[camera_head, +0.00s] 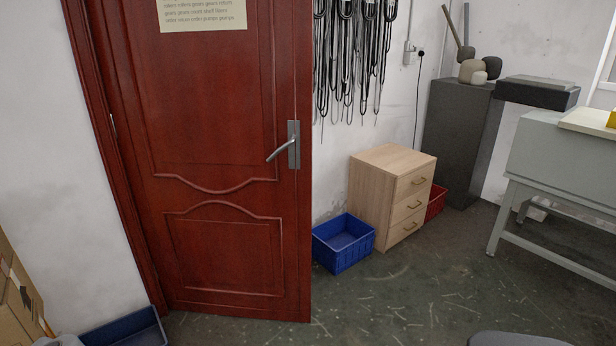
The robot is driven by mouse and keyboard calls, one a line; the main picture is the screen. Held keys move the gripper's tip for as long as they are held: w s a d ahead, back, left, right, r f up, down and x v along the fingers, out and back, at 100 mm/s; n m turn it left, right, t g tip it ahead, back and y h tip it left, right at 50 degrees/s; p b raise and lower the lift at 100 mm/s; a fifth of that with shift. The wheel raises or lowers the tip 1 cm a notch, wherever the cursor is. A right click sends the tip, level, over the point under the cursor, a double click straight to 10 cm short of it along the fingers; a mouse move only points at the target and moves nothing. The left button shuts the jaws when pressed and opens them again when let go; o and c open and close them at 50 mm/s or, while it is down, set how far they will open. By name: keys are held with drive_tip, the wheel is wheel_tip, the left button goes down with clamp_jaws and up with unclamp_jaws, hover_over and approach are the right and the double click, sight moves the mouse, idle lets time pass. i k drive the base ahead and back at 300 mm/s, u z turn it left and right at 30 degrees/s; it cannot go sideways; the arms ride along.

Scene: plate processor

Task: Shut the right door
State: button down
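The red wooden door (225,140) fills the left middle of the head view. Its left side meets a red door frame (108,150). Its free right edge stands out in front of the wall and the blue bin, with no frame post seen beside it, so it looks open. A silver lever handle (286,147) is near that free edge. The doorway behind the door is hidden. My gripper is not in view, and nothing is seen touching the door or handle.
A blue bin (343,243) and wooden drawer cabinet (385,200) stand right of the door. Another dark blue bin (125,330) lies by the frame's foot, with cardboard boxes (15,295) at far left. A grey table (565,160) is at right. Floor (420,285) in the middle is clear.

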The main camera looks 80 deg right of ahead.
sight(201, 94)
drive_tip(key=z, duration=0.55)
drive_tip(key=k, duration=1.2)
drive_tip(key=z, duration=1.2)
drive_tip(key=i, duration=1.5)
drive_tip(key=u, duration=1)
drive_tip(key=i, duration=0.4)
drive_tip(key=u, duration=0.4)
